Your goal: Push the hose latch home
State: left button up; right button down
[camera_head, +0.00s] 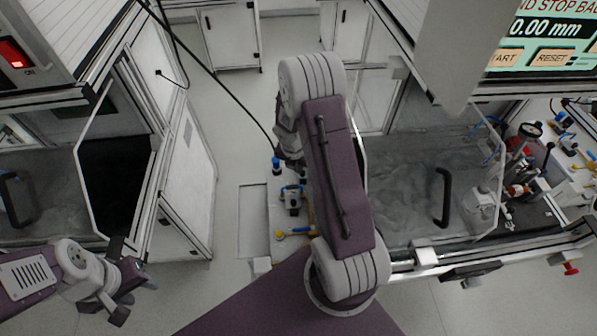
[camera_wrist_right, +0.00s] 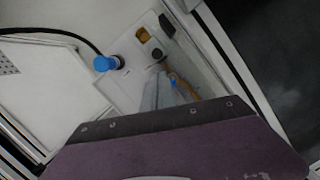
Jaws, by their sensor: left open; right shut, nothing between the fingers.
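A blue hose connector (camera_head: 276,163) on a black hose stands at the narrow white panel in the middle of the head view. It also shows left of centre in the right wrist view (camera_wrist_right: 105,63). I cannot tell how far its latch is in. My right gripper (camera_wrist_right: 165,115) is shut and empty; its dark and purple body fills the bottom of its wrist view, with the connector ahead and to the left. In the head view my right arm hides most of it. My left gripper (camera_head: 128,282) is open and empty at the lower left, far from the connector.
Grey and black fittings (camera_head: 292,200) and a yellow handle (camera_head: 281,235) sit close below the connector. White cabinets stand on both sides. A clear door with a black handle (camera_head: 443,197) is at right. Grey floor is open between the cabinets.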

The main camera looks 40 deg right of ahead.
aim_at(300, 176)
jog(key=b+x, duration=0.2)
jog(key=x, duration=0.4)
jog(key=shift+s+a+f, duration=0.1)
jog(key=shift+a+f, duration=0.05)
jog(key=shift+f, duration=0.45)
jog(key=shift+r, duration=0.1)
